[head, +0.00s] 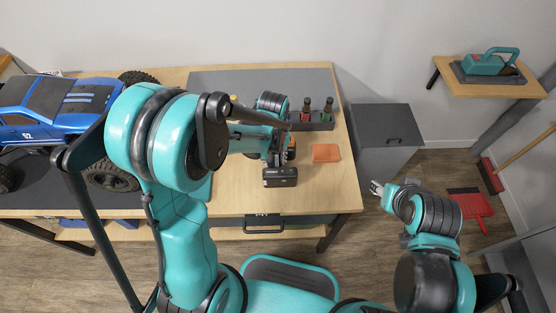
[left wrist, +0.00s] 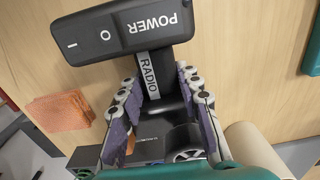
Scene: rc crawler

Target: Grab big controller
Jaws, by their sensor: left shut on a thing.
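The big controller (left wrist: 130,32) is black, with POWER and RADIO labels. In the left wrist view its wide head spans the top and its narrower stem runs down between my fingers. In the head view its head (head: 280,178) shows near the table's front right edge. My left gripper (left wrist: 158,84) is shut on the controller's stem, one finger on each side. In the head view my left arm partly hides this gripper. The controller's lower part is partly hidden by the gripper. My right gripper (head: 377,188) is right of the table, away from the controller; its finger gap is too small to judge.
An orange pad (head: 326,153) lies right of the controller. A black rack (head: 315,124) with bottles stands behind. A blue crawler truck (head: 50,105) stands at the left. A grey bin (head: 385,130) is beside the table. A red dustpan (head: 470,204) is on the floor.

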